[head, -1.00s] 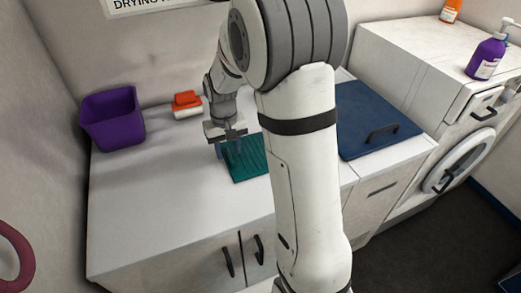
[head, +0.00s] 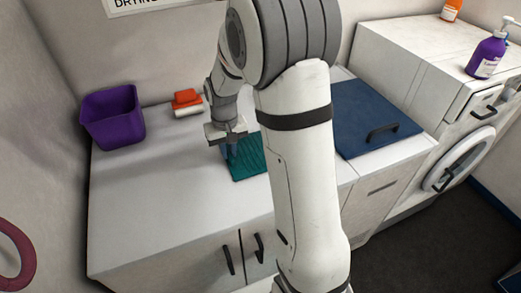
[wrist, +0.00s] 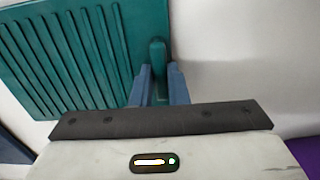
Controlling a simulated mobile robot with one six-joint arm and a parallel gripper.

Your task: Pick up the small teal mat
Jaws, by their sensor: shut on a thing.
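The small teal mat (head: 248,163) is ribbed and lies on the white counter, partly hidden behind my arm in the head view. In the wrist view the mat (wrist: 75,50) fills the upper left, with a raised teal tab at its right edge. My gripper (head: 228,152) is at the mat's left edge in the head view. In the wrist view its blue fingers (wrist: 158,85) are shut on that tab, one on each side. The mat looks flat at counter level; I cannot tell whether any of it is lifted.
A purple bin (head: 113,117) and an orange-and-white brush (head: 187,102) stand at the back left of the counter (head: 160,190). A blue lid with a dark handle (head: 370,120) is to the right. The counter's front left is clear.

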